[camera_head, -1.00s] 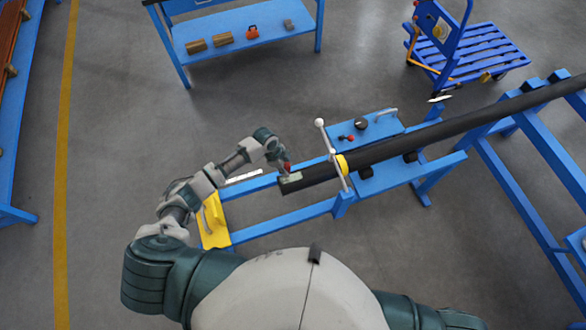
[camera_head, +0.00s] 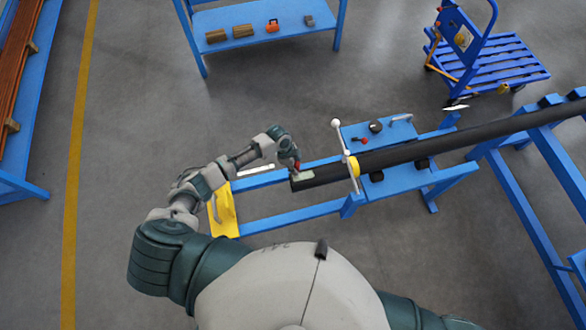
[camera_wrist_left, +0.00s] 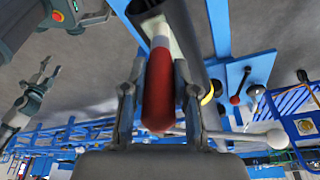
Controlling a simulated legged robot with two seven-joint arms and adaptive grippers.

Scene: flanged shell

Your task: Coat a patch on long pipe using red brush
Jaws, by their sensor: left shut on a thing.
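The long black pipe (camera_head: 430,143) runs from the upper right to its near end at the middle of the head view. A pale patch (camera_head: 303,177) shows on top of that end. My left gripper (camera_head: 294,162) is just above it, shut on the red brush (camera_head: 297,166). In the left wrist view, the brush's red handle (camera_wrist_left: 159,90) sits between the fingers of my left gripper (camera_wrist_left: 160,92), and its paler head points at the pipe (camera_wrist_left: 188,35). I cannot tell whether the bristles touch the patch. My right gripper (camera_wrist_left: 48,72) is small at the left of the wrist view.
A blue stand (camera_head: 290,216) carries the pipe, with a yellow plate (camera_head: 224,211) at its left end. A blue bench (camera_head: 262,20) and a blue cart (camera_head: 500,68) are farther back.

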